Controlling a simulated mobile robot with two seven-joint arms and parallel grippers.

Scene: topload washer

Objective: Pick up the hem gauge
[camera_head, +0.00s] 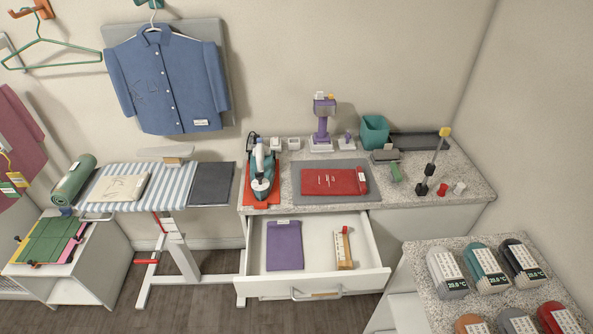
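A narrow tan, ruler-like piece with a red part at its top (343,248) lies in the right part of the open drawer (375,254). It looks most like the hem gauge, but its markings are too small to read. Nothing covers it. A flat purple piece (285,246) with a white label lies left of it in the same drawer, apart from it. Neither of my grippers shows in the head view.
The counter (440,188) above holds an iron (261,172), a red cloth (328,181) on a grey mat, a purple stand (322,122) and a teal bin (374,131). A striped ironing board (175,182) stands left. Another speckled counter (432,279) with several dome-shaped devices is at lower right.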

